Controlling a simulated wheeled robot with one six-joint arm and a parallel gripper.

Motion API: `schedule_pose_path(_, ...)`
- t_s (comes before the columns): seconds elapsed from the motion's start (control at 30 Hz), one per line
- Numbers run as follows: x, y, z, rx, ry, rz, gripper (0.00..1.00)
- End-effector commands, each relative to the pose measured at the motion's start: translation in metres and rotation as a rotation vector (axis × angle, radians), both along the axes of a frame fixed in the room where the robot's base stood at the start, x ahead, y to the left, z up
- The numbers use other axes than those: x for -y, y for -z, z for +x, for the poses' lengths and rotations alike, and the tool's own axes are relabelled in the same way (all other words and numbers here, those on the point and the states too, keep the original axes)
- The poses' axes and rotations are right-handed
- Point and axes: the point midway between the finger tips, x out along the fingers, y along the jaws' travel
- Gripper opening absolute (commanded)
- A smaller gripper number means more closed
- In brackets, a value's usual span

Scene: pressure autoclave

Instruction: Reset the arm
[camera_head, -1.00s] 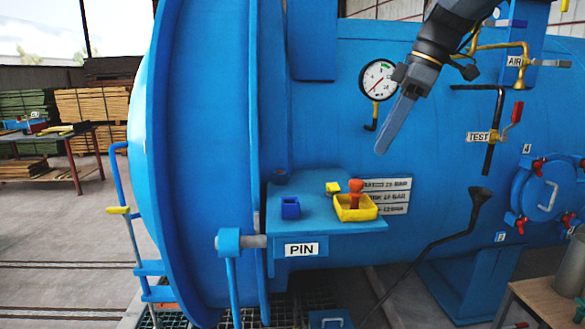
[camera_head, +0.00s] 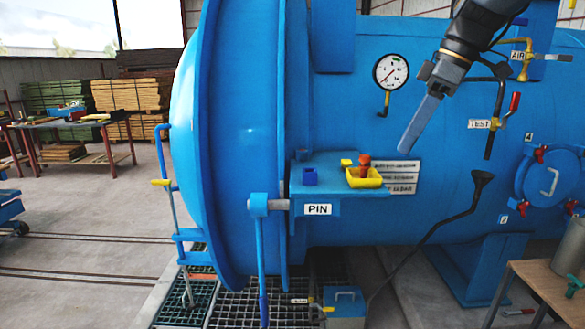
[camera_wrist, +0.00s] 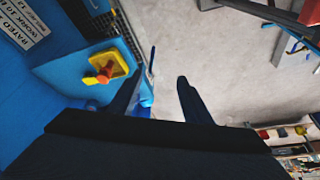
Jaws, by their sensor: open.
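My gripper (camera_head: 404,150) hangs at the upper right in the head view, in front of the blue autoclave (camera_head: 345,120), with its fingers pointing down and left. In the wrist view my gripper (camera_wrist: 161,78) shows two dark fingers spread apart with bare floor between them. It is open and empty. Below and left of the fingers in the head view is a blue shelf (camera_head: 325,187) with a yellow tray (camera_head: 363,182) and a red-orange knobbed piece (camera_head: 365,161) in it. The tray also shows in the wrist view (camera_wrist: 118,61).
A pressure gauge (camera_head: 391,71), the AIR valve (camera_head: 526,57) and the TEST valve (camera_head: 512,104) are near my arm. A dark funnel pipe (camera_head: 480,182) rises below them. A bench (camera_head: 548,290) stands at lower right. The floor at left (camera_head: 90,215) is mostly clear.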

Motion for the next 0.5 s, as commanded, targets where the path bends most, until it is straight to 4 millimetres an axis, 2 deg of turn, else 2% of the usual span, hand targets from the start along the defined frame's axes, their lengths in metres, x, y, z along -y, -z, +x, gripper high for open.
schedule_pose_path(0.27, -0.004, 0.049, -0.005, -0.069, 0.161, -0.027, 0.45)
schedule_pose_path(0.5, -0.012, 0.112, -0.02, -0.142, 0.375, -0.072, 0.45)
